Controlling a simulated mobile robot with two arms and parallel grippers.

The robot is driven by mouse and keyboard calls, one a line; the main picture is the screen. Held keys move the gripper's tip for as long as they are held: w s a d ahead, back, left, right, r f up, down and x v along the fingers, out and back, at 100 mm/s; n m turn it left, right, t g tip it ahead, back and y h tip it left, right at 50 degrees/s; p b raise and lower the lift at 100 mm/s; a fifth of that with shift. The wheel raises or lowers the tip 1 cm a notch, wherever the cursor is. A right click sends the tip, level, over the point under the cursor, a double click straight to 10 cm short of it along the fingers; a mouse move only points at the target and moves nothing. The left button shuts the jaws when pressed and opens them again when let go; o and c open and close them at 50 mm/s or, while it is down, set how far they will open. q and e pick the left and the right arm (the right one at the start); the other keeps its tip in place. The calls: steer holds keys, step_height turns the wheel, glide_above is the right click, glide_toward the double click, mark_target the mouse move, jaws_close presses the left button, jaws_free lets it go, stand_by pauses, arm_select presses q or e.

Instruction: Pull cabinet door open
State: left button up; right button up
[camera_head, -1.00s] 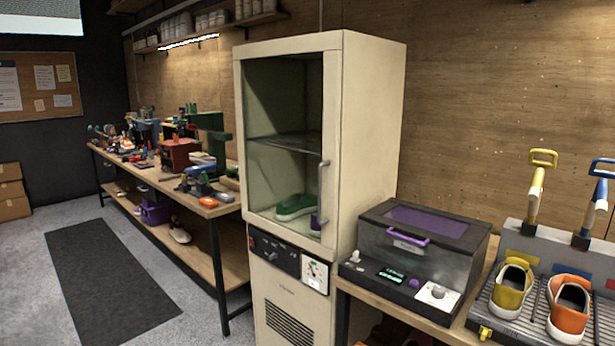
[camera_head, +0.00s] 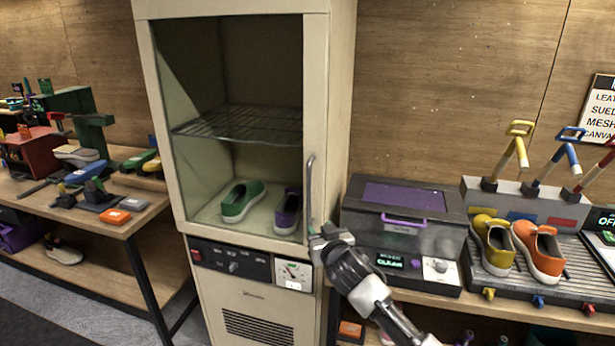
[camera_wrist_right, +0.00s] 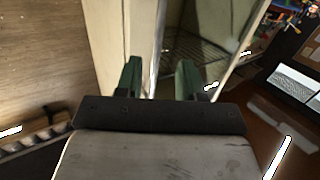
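The cream cabinet (camera_head: 343,100) stands in the middle of the head view, with a glass-fronted door (camera_head: 316,80) that looks closed. The door's grey vertical handle (camera_head: 309,185) is on its right side. My right gripper (camera_head: 318,234) is at the handle's lower end, in front of the door. In the right wrist view, its two green fingers (camera_wrist_right: 158,80) are apart, and a pale bar that looks like the handle (camera_wrist_right: 157,50) runs between them. I cannot tell whether a finger touches it. My left gripper is not in view.
Inside the cabinet are a green shoe (camera_head: 243,201), a purple shoe (camera_head: 288,211) and a wire shelf (camera_head: 240,124). A dark box with a purple lid handle (camera_head: 404,220) stands close on the right. A workbench (camera_head: 130,222) is on the left.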

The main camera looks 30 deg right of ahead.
steer(key=t, duration=0.1)
glide_toward(309, 188)
steer(key=p+x, duration=0.2)
steer(key=x, duration=0.6)
steer(key=shift+w+d+r+p, duration=0.15)
steer(key=shift+w+p, duration=0.15)
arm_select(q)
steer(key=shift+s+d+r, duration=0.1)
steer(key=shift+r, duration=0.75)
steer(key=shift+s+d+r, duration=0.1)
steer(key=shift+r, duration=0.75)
arm_select(e)
steer(key=shift+x, duration=1.05)
jaws_close()
